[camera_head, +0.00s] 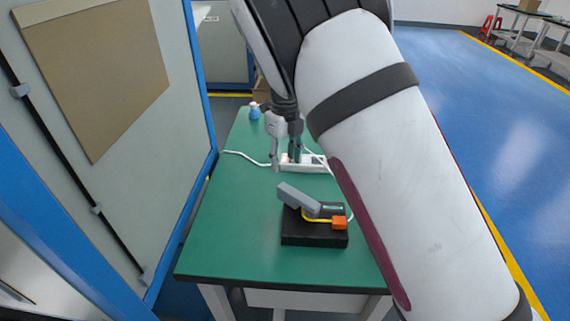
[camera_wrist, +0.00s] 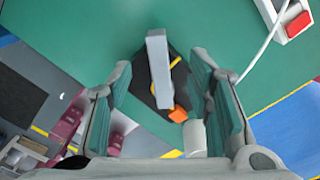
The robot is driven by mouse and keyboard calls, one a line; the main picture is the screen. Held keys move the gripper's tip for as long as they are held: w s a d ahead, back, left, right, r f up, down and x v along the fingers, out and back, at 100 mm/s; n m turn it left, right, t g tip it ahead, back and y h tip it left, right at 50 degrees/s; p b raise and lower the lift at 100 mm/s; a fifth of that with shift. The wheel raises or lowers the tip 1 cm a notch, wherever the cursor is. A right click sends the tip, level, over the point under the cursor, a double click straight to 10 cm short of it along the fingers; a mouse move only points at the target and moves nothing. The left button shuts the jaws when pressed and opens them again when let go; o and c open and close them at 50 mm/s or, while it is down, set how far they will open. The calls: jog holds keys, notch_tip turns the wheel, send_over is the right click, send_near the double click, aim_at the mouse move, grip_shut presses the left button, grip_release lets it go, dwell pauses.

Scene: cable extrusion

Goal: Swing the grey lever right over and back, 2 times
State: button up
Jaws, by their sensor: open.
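The grey lever (camera_head: 299,197) is on a black base (camera_head: 314,236) near the front of the green table. It is tilted, its free end raised to the upper left in the head view. In the wrist view the lever (camera_wrist: 158,68) lies ahead, between the lines of my fingers, over the black base (camera_wrist: 143,84). An orange block (camera_head: 339,222) and a yellow strip (camera_head: 316,219) are beside it on the base. My gripper (camera_head: 285,160) is open and empty, above the table behind the lever. In the wrist view its two fingers (camera_wrist: 160,85) are spread apart, not touching the lever.
The green table (camera_head: 226,230) has free room left of the base. A white power strip (camera_head: 313,165) with a white cable lies behind the lever. A small blue bottle (camera_head: 254,112) stands at the far end. A blue-framed partition (camera_head: 205,100) runs along the left.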

aim_at(298, 201)
jog(key=shift+s+f, duration=0.1)
jog(key=shift+s, duration=0.1)
jog(key=c, duration=0.7)
jog(key=s+a+n, duration=0.1)
jog(key=s+n, duration=0.1)
jog(key=n, duration=0.1)
jog(key=s+a+n+h, duration=0.1)
jog(key=s+n, duration=0.1)
jog(key=n, duration=0.1)
jog(key=s+f+n+h, duration=0.1)
jog(key=s+n, duration=0.1)
jog(key=n, duration=0.1)
jog(key=shift+s+a+n+t, duration=0.2)
jog(key=shift+a+n+t, duration=0.2)
grip_shut()
jog(key=s+a+n+t, duration=0.3)
jog(key=s+a+n, duration=0.15)
jog(key=n, duration=0.55)
jog(key=w+d+f+p, duration=0.1)
jog(key=w+d+f, duration=0.3)
jog(key=w+f, duration=0.2)
jog(key=shift+w+f+h, duration=0.4)
jog(key=shift+f, duration=0.8)
